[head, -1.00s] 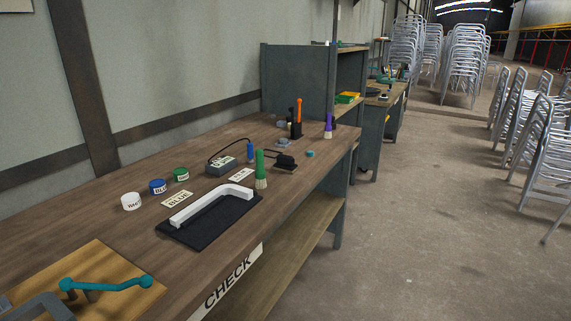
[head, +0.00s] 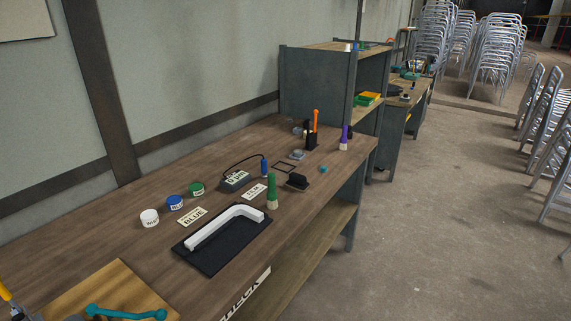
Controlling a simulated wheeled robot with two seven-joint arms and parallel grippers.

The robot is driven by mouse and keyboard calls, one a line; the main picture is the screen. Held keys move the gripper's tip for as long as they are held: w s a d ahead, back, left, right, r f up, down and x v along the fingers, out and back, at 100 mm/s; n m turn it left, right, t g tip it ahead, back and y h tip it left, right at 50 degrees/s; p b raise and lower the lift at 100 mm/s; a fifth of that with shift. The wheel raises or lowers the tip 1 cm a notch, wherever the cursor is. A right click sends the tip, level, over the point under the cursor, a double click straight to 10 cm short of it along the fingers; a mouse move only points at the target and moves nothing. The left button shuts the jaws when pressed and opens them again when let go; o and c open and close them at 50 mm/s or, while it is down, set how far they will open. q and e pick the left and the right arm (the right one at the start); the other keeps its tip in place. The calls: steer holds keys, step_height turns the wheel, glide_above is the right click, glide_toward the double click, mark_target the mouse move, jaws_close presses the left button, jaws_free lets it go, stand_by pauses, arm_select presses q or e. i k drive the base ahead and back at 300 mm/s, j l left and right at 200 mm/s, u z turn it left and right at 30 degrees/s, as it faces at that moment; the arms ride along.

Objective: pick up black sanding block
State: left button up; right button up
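A black block with a raised grip (head: 297,182), which looks like the sanding block, sits on the wooden workbench (head: 120,225). It is near the bench's front edge, right of a green marker-like stick (head: 272,190). Nothing covers it in the head view. Neither of my grippers is in view.
A white bent bar (head: 225,228) lies on a black mat (head: 208,262). White (head: 149,218), blue (head: 174,202) and green (head: 196,188) lidded pots stand left. A wired grey box (head: 236,180), purple stick (head: 344,138) and small teal piece (head: 323,169) are nearby.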

mark_target(297, 182)
steer(key=i+l+u, duration=0.65)
steer(key=l, duration=0.25)
steer(key=i+l+u, duration=0.2)
steer(key=l, duration=0.2)
steer(key=i+l+u, duration=0.25)
steer(key=l, duration=0.15)
steer(key=l+u, duration=0.2)
steer(key=l, duration=0.15)
steer(key=l+u, duration=0.2)
steer(key=l, duration=0.25)
steer(key=i+l+u, duration=0.1)
steer(key=l+u, duration=0.15)
steer(key=l, duration=0.2)
